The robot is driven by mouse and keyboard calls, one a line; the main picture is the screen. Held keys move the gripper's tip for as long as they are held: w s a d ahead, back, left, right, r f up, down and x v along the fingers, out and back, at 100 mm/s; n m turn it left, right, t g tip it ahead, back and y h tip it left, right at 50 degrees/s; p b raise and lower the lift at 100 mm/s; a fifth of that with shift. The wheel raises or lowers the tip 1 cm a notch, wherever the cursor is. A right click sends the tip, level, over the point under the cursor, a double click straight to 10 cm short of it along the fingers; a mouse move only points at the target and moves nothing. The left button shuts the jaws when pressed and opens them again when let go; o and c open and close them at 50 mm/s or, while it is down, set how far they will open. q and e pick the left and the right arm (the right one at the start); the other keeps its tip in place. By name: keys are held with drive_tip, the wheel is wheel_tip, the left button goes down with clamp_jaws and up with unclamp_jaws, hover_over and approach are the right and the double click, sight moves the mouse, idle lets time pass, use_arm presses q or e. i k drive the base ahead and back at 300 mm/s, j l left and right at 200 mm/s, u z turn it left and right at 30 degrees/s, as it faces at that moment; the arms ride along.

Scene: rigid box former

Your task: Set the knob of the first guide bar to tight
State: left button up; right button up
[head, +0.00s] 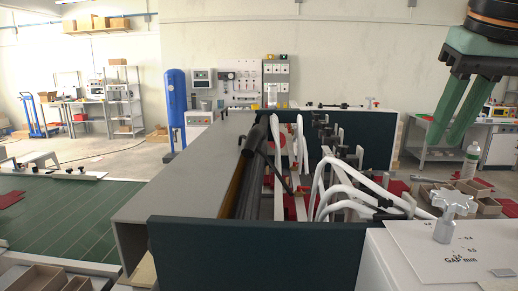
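Several dark guide bars with black clamps (338,148) cross the machine beyond its middle; which is the first, and its knob's setting, I cannot tell. A small red knob (373,99) stands at the machine's far right corner. A large silver star knob (453,203) stands upright on a white panel marked "GAP mm" (462,257) at the near right. My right gripper (446,146), with green fingers, hangs in the air at the upper right, above and apart from the star knob. Its fingers are apart with nothing visible between them. My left gripper is not in view.
White curved tubes (352,190) rise in the machine's right half. A dark front wall (250,254) and a grey top plate (185,170) bound it. A clear bottle (469,162) and open cardboard boxes (484,206) are at the right. A green conveyor (60,225) lies left.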

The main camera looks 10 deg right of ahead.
sight(385, 203)
drive_tip(key=k, duration=1.5)
